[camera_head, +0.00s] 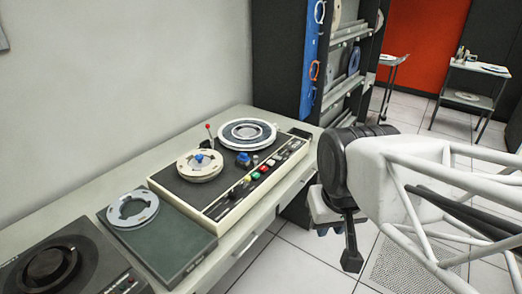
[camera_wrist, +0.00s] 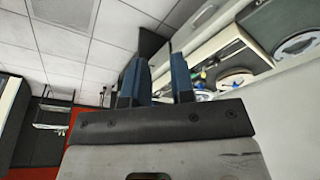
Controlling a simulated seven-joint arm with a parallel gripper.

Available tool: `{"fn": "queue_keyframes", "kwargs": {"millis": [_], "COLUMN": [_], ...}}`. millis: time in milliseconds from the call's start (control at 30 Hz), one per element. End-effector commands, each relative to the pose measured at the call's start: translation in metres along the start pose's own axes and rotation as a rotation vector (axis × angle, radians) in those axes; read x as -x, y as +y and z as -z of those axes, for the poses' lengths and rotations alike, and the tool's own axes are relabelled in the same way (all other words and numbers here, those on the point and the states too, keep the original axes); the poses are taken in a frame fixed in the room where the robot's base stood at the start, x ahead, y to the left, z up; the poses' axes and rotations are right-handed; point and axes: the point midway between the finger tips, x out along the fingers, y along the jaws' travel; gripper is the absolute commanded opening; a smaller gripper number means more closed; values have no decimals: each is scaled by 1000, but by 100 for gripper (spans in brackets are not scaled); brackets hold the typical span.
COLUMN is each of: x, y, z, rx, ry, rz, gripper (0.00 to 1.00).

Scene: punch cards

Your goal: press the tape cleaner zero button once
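The tape cleaner (camera_head: 226,215) is a cream-framed machine with a dark top on the long bench. It carries a cream reel (camera_head: 200,165) with a blue hub, a grey-blue reel (camera_head: 247,133) and a blue knob (camera_head: 243,159). A row of small coloured buttons (camera_head: 256,176), including red, green and white ones, runs along its front edge; I cannot read which is zero. My gripper (camera_wrist: 157,80) has two blue fingers standing apart with nothing between them. In the head view it hangs right of the bench, over the floor, clear of the machine. The wrist view shows the machine sideways at right (camera_wrist: 205,62).
A grey ring (camera_head: 133,209) lies on a dark green panel left of the cleaner. A black device (camera_head: 60,268) is at the near left. A tall rack (camera_head: 345,62) stands behind the bench. Tiled floor (camera_head: 283,266) is open in front, with a small table (camera_head: 471,98) far right.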

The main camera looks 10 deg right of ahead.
Motion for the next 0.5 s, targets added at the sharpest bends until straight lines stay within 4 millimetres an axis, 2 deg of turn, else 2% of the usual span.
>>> {"fn": "queue_keyframes", "kwargs": {"millis": [33,133,500], "x": [0,0,0], "y": [0,0,0], "z": [0,0,0], "rx": [0,0,0], "ry": [0,0,0], "rz": [0,0,0], "gripper": [15,0,0]}}
